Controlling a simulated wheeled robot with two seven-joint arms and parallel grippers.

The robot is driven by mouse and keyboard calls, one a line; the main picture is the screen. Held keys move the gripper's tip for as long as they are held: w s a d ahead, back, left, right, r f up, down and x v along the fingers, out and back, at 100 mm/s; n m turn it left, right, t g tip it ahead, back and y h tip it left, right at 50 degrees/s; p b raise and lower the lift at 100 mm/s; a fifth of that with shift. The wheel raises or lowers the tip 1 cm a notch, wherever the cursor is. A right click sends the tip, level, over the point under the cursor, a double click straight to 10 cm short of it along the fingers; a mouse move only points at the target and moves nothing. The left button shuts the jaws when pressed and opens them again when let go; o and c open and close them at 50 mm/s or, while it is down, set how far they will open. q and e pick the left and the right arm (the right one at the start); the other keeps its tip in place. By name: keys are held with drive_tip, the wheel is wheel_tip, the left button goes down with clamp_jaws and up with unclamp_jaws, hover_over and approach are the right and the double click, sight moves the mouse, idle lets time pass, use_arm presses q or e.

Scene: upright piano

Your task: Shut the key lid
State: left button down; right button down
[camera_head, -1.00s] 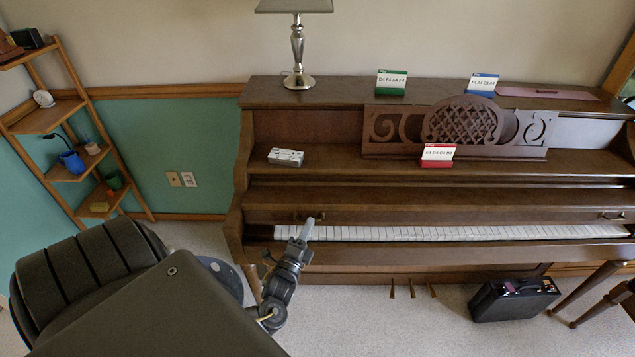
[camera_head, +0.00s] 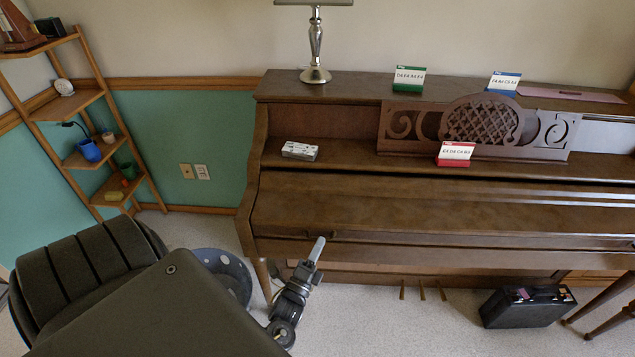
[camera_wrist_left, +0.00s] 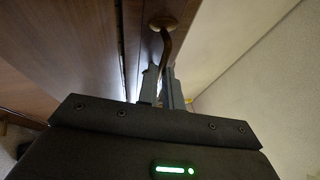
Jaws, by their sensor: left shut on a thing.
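The brown key lid (camera_head: 440,211) of the piano is drawn out over the keyboard, and no keys show in the head view. My left gripper (camera_head: 319,243) is at the lid's front edge, toward its left end. In the left wrist view the gripper (camera_wrist_left: 165,82) is shut on the brass lid handle (camera_wrist_left: 165,38), a curved bar with a round base on the wood. A thin dark seam with a pale line runs beside it there; I cannot tell how wide the gap is. My right gripper is out of view.
A black case (camera_head: 528,306) lies on the floor at right. A wooden shelf (camera_head: 78,104) stands at left.

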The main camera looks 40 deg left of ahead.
use_arm(q)
drive_tip(key=shift+f, duration=0.65)
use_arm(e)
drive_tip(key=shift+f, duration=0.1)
use_arm(q)
drive_tip(key=c, duration=1.8)
unclamp_jaws()
drive_tip(key=shift+w+a, duration=0.1)
drive_tip(key=shift+w+a+f, duration=0.1)
drive_tip(key=shift+w+f, duration=0.05)
drive_tip(key=shift+f, duration=0.05)
drive_tip(key=shift+r, duration=0.15)
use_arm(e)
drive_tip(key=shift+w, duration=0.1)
